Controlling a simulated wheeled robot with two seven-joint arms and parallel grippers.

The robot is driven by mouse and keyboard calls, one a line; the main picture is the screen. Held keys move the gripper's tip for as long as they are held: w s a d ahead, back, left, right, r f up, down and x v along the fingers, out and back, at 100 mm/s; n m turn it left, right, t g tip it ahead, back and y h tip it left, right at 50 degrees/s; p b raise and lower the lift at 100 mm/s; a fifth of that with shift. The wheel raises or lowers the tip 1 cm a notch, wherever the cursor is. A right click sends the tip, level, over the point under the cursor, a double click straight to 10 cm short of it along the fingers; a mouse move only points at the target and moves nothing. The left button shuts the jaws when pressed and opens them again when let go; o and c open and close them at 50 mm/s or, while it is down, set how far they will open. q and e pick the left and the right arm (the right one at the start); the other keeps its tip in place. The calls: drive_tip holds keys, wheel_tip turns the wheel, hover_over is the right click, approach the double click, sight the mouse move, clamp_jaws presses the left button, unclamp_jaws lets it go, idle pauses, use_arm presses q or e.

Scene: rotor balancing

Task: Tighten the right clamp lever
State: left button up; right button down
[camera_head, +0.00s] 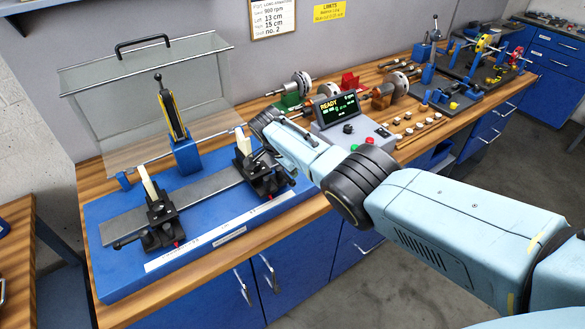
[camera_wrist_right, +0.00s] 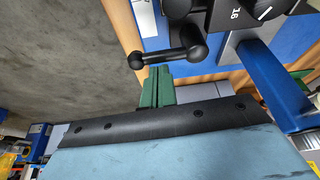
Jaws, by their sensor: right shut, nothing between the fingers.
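The right clamp (camera_head: 264,175) is a black block on the grey rail of the blue balancing stand, partly covered by my right arm in the head view. Its black clamp lever (camera_wrist_right: 168,56), a bar with rounded ends, shows at the top of the right wrist view. My right gripper (camera_wrist_right: 158,72) has green fingers, shut with nothing between them. The fingertips are close beside the lever bar; I cannot tell whether they touch it. In the head view my right wrist hides the fingers. My left gripper is not in view.
The left clamp (camera_head: 160,215) stands on the same rail. A clear guard (camera_head: 145,80) with a black handle is behind the stand. A control box (camera_head: 352,135) reading READY sits right of my wrist. Rotors and small parts lie farther right on the bench.

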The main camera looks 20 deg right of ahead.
drive_tip(key=shift+a, duration=0.1)
idle(0.6)
wheel_tip(320, 180, up, 10)
drive_tip(key=p, duration=0.3)
drive_tip(key=shift+d, duration=0.2)
drive_tip(key=shift+r, duration=0.1)
idle(0.3)
